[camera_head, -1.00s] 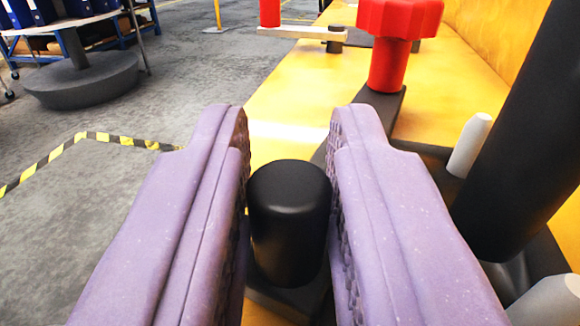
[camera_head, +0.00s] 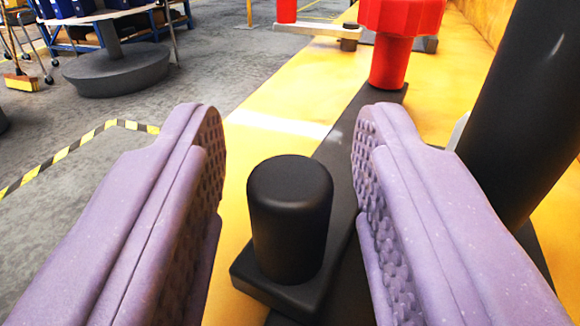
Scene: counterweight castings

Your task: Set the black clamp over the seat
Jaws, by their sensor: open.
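The black clamp's upright round handle (camera_head: 290,215) stands between the fingers of my gripper (camera_head: 286,150), on the near end of a flat dark arm (camera_head: 345,150). My gripper is open, with a clear gap between each purple finger and the handle. The dark arm runs away over the yellow surface to a red star knob (camera_head: 390,50), which stands upright at its far end. The arm's underside is hidden, and I cannot make out the seat.
A thick black post (camera_head: 525,110) leans close on the right, near my right finger. The yellow surface (camera_head: 250,130) ends at a grey floor on the left, with striped tape.

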